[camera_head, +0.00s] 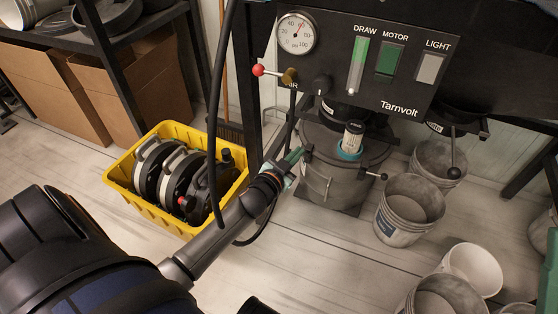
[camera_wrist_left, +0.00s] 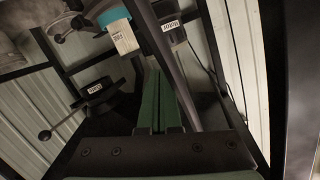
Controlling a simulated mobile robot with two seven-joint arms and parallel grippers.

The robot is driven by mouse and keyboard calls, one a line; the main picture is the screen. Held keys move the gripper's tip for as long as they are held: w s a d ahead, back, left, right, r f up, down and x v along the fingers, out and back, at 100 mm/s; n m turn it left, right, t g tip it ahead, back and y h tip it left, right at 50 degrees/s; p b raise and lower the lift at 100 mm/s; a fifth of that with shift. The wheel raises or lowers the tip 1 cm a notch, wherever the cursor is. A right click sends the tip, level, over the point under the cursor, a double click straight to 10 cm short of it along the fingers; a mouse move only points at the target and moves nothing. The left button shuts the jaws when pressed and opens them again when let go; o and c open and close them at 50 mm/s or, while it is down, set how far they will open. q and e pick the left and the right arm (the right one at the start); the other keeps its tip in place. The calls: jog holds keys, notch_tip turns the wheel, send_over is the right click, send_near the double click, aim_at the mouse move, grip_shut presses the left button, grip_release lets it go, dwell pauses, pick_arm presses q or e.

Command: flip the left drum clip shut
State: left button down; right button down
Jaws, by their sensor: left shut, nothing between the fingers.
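The grey drum (camera_head: 335,165) stands on the floor under the machine, its lid below the spout. A small dark clip part (camera_head: 308,150) shows at the left of its rim; I cannot tell whether it is open or shut. My left gripper (camera_head: 296,155) is at the drum's left rim, close to the left clip; contact cannot be told. Its green fingers (camera_wrist_left: 163,100) are together and empty in the left wrist view. My right gripper is not in view.
A yellow crate (camera_head: 150,208) with round parts stands left of the drum. Grey buckets (camera_head: 405,212) stand to its right. A teal-ringed spout (camera_head: 349,152) sits over the lid. A red-knobbed lever (camera_head: 259,70) and a black hose (camera_head: 217,120) hang near my arm.

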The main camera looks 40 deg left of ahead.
pick_arm(q)
jog(key=s+d+r+m+t+h, duration=0.2)
jog(key=s+d+r+m+h, duration=0.15)
jog(key=d+r, duration=0.35)
jog(key=s+d+r+m+t+h, duration=0.2)
jog(key=s+d+r+h, duration=0.25)
jog(key=r, duration=0.45)
jog(key=s+d+r+m+t+h, duration=0.1)
jog(key=s+d+r+m+h, duration=0.1)
jog(key=s+r, duration=0.5)
jog(key=s+d+r+m+h, duration=0.1)
jog(key=s+d+r+h, duration=0.3)
jog(key=s+r+h, duration=0.2)
notch_tip(320, 180, up, 4)
jog(key=shift+s+d+r+m+t, duration=0.15)
jog(key=shift+s+m+t, duration=0.25)
jog(key=shift+s, duration=0.75)
